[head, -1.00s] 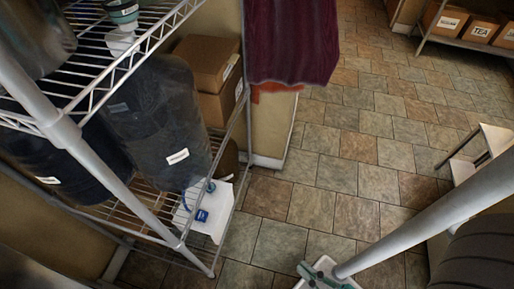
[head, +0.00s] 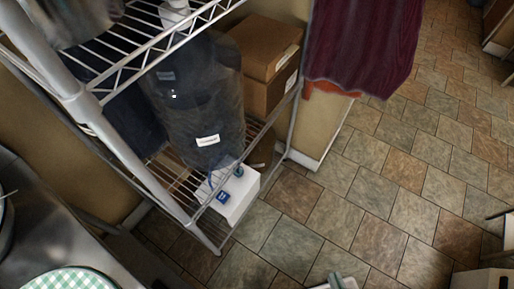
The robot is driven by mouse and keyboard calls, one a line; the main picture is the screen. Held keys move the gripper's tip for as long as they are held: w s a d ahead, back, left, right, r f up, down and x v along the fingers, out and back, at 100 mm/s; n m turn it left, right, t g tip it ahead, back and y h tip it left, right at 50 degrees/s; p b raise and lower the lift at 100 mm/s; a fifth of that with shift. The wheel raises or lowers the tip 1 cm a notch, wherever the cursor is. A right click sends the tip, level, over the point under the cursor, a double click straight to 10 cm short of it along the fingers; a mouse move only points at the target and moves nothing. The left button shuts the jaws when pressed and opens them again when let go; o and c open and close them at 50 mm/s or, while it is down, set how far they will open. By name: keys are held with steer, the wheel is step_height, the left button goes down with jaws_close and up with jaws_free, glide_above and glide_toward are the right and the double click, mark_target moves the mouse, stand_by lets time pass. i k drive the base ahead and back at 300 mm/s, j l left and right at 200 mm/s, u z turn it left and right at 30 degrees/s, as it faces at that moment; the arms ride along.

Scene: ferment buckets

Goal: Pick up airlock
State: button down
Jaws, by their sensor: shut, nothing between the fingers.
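No airlock can be told for certain in the head view. Small blue parts (head: 223,197), one a thin curved line, show at a white box (head: 241,203) by the lower shelf; they are too small to identify. A big dark translucent vessel (head: 205,115) with a white label stands upright on the lower shelf, just behind the box. My gripper is out of view; only a small pale piece, possibly of my arm, shows at the bottom edge.
A wire rack (head: 105,120) with thick grey posts stands at left. Cardboard boxes (head: 262,50) sit behind the vessel. A maroon cloth (head: 362,45) hangs beside the rack. A metal counter (head: 60,225) is at lower left. The tiled floor (head: 385,190) is open at right.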

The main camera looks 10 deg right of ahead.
mark_target(238, 176)
steer(key=i+l+u, duration=0.35)
steer(key=i, duration=0.25)
steer(key=i+l+u, duration=0.35)
steer(key=i+l, duration=0.2)
